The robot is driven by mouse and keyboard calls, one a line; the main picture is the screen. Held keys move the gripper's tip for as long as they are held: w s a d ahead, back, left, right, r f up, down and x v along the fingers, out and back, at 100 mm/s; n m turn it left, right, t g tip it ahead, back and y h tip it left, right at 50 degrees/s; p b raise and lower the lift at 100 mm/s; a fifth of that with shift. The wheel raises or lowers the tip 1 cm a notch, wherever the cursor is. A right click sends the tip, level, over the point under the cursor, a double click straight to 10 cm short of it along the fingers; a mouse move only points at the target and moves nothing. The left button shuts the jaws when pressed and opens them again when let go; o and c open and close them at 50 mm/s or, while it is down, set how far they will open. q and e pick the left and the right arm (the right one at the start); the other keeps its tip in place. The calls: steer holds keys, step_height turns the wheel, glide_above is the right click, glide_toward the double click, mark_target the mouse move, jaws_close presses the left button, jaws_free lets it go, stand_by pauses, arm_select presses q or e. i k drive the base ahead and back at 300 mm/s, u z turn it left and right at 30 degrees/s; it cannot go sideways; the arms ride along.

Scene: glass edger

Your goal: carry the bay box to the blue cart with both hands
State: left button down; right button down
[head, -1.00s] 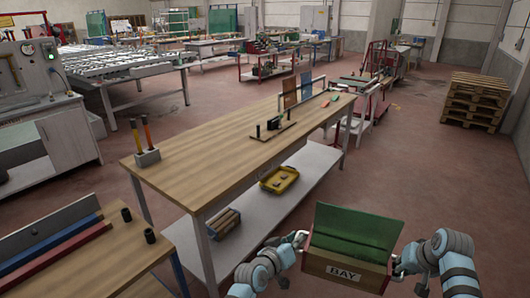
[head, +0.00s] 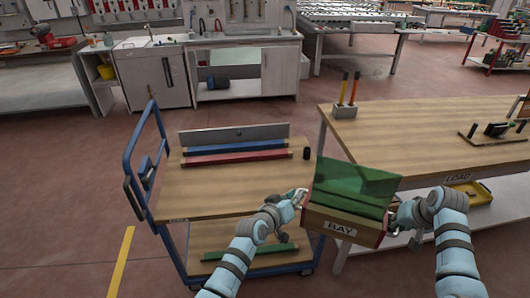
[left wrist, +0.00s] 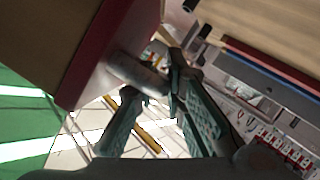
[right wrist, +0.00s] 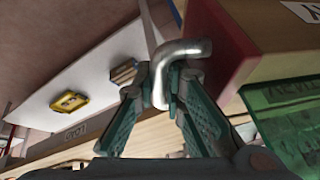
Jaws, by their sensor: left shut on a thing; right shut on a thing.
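The bay box (head: 338,227) is a wooden box with red ends, a BAY label and green sheets standing in it. It is held up in front of me, slightly tilted in the head view. My left gripper (head: 294,199) is shut on the handle at its left end; the handle shows in the left wrist view (left wrist: 135,73). My right gripper (head: 396,222) is shut on the right end's bent metal handle (right wrist: 163,72). The blue cart (head: 137,178) has a wooden top (head: 210,192) and stands left of the box, partly hidden by my left arm.
On the cart top lie a blue bar (head: 225,157), a red bar (head: 235,156) and a grey rail (head: 235,134); a small black cylinder (head: 306,153) stands at its right. The cart's front top is clear. A workbench (head: 400,130) stands close on the right.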

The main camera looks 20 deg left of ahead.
mark_target(236, 187)
steer(key=u, duration=1)
steer(key=i, duration=1)
